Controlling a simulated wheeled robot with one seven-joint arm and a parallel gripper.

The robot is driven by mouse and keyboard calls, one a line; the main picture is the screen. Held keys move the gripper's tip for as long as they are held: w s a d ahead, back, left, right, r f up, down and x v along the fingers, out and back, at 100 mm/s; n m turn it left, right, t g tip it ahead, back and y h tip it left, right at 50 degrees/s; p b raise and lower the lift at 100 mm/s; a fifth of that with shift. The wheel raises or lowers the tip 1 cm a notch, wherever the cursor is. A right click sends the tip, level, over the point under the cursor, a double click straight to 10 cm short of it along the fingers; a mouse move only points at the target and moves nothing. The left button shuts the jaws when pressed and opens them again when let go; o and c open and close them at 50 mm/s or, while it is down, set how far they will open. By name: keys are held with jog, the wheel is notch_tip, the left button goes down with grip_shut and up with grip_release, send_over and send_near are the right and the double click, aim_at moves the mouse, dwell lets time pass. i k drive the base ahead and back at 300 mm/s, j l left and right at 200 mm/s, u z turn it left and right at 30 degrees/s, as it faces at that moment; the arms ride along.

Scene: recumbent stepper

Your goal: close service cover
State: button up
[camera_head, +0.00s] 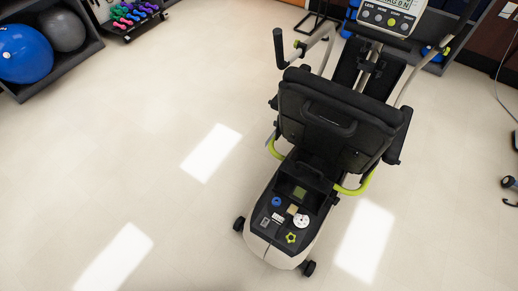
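The recumbent stepper stands right of centre, with its seat back (340,125) toward me. At its rear base, an open service bay (290,212) shows several small parts. They include a blue round part (276,202), a white dial (301,221), a yellow-green knob (291,237) and a greenish square (300,192). A dark raised piece (313,175) at the bay's far edge, below the seat back, looks like the service cover tilted up; its outline merges with the black seat. My gripper is not in view.
Yellow-green bars (352,188) flank the seat, and small black wheels (308,268) stick out at the rear. Light floor (130,150) is clear to the left and in front. A ball rack with a blue ball (24,54) and a dumbbell rack (135,22) stand far left.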

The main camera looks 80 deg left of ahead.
aim_at(321, 187)
jog(key=u, duration=1.45)
jog(key=i+l+u, duration=0.2)
jog(key=i+l, duration=0.4)
